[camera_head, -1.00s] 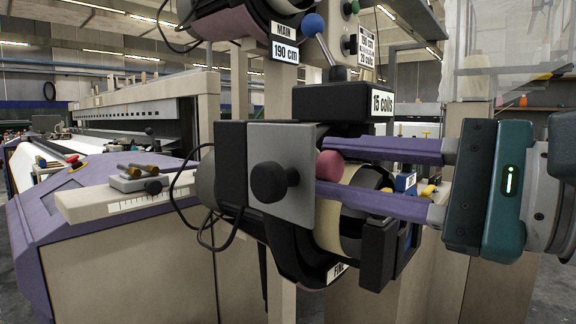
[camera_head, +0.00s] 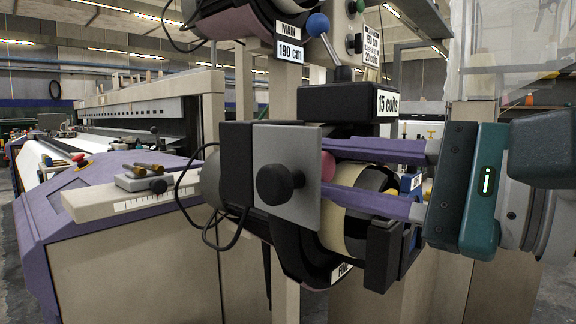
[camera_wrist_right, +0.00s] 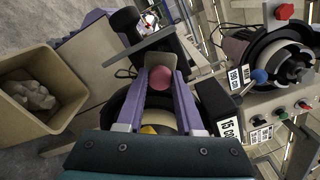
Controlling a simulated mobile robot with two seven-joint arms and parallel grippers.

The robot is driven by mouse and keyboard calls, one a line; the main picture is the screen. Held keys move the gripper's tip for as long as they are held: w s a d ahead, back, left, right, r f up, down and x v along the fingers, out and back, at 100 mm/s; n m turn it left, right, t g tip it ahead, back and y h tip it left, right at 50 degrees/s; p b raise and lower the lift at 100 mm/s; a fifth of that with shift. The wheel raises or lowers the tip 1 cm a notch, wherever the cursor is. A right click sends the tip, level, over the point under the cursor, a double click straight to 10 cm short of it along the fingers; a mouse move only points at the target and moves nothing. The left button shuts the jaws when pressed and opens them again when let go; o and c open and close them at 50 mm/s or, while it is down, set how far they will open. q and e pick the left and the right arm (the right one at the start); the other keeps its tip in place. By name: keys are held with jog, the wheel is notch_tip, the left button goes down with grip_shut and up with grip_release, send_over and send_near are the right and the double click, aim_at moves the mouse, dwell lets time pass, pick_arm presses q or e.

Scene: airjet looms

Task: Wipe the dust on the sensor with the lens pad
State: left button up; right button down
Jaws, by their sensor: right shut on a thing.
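My right gripper (camera_head: 328,165) comes in from the right with two long purple fingers, at the yarn feeder under the "15 coils" label. It is shut on a round pink pad (camera_head: 328,167), apparently the lens pad. In the right wrist view the pink pad (camera_wrist_right: 160,78) sits between the fingertips of the right gripper (camera_wrist_right: 161,72). The pad is beside a grey plate (camera_head: 302,163) with a black knob, which partly hides it in the head view. A black block stands behind the plate. I cannot clearly make out the sensor face or its dust. My left gripper is not in view.
The feeder drum (camera_head: 347,215) is just below and behind the fingers. A black box labelled "15 coils" (camera_head: 345,100) is just above. A loom with purple covers (camera_head: 105,185) stands left. A bin with crumpled white stuff (camera_wrist_right: 50,92) is on the floor.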

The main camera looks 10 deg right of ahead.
jog(key=shift+w+a, duration=0.25)
jog(key=shift+w, duration=0.05)
